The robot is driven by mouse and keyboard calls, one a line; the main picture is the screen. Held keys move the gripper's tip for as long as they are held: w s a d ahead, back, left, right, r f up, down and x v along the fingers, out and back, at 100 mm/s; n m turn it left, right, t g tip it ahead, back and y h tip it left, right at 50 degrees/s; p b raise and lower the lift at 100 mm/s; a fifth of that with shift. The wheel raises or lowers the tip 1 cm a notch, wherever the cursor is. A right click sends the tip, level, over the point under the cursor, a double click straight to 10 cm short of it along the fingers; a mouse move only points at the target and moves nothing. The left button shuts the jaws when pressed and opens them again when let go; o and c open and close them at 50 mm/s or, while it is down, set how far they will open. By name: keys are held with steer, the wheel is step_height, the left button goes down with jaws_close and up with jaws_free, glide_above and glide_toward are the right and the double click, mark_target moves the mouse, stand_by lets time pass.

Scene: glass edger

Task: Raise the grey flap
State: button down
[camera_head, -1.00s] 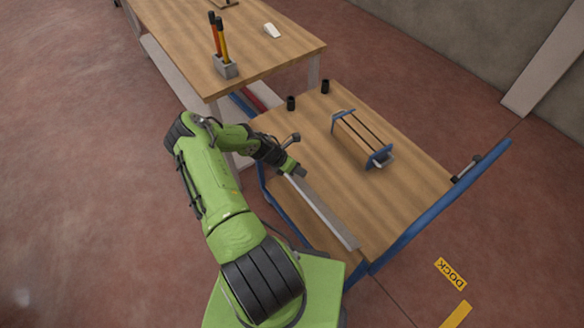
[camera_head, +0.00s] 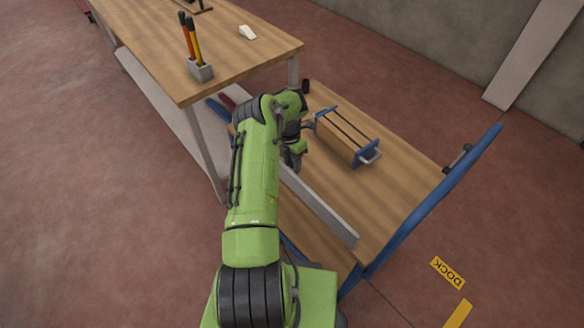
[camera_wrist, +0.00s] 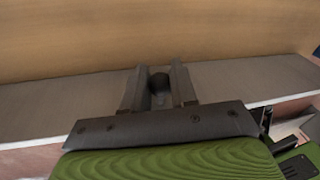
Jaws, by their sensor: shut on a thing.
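The grey flap (camera_head: 318,203) is a long, narrow strip along the near long edge of the wooden cart top. In the wrist view, the flap (camera_wrist: 75,92) runs across the picture, with the wood above it. My gripper (camera_head: 293,160) is at the flap's far end, partly covered by my arm. In the wrist view, the two fingers of my gripper (camera_wrist: 159,72) reach over the flap and are shut on a small dark piece (camera_wrist: 159,84) between them. That piece is mostly hidden. I cannot tell the flap's exact tilt.
The cart has a blue handle (camera_head: 440,195) at right. A workbench (camera_head: 215,75) with a tool holder (camera_head: 200,71) stands behind at left.

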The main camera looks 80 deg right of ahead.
steer(key=shift+s+d+f, duration=0.1)
steer(key=shift+s, duration=0.1)
steer(key=c, duration=0.9)
jaws_free()
steer(key=p+v, duration=0.1)
steer(key=v, duration=1.4)
steer(key=shift+d+r+p, duration=0.2)
steer(key=shift+r+p, duration=0.15)
